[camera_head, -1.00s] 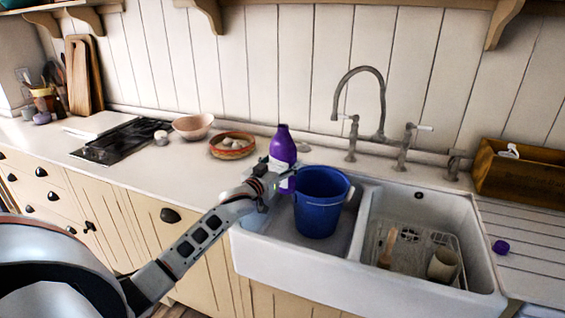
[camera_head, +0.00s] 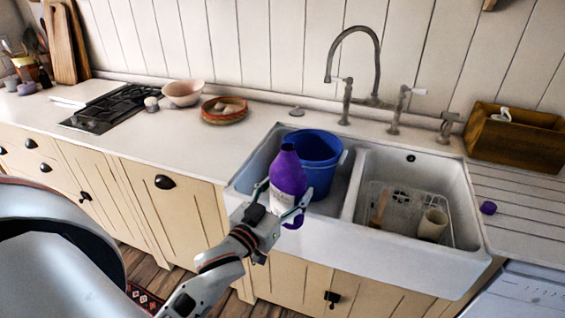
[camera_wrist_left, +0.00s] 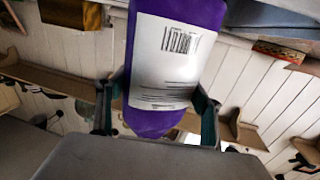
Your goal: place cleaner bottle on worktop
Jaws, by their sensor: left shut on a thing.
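The purple cleaner bottle (camera_head: 288,172) with a white label is upright in my left gripper (camera_head: 281,201). The gripper's fingers are shut around its labelled lower part. It is held in front of the sink's left basin and overlaps the blue bucket (camera_head: 325,158) in the head view. In the left wrist view the bottle (camera_wrist_left: 170,75) fills the middle, with a finger on each side and a barcode label facing the camera. The white worktop (camera_head: 190,143) runs to the left of the sink. My right gripper is not in view.
The blue bucket stands in the left basin of the white sink (camera_head: 400,252). The right basin holds a rack, a brush and a beige cup (camera_head: 433,224). The worktop front is clear.

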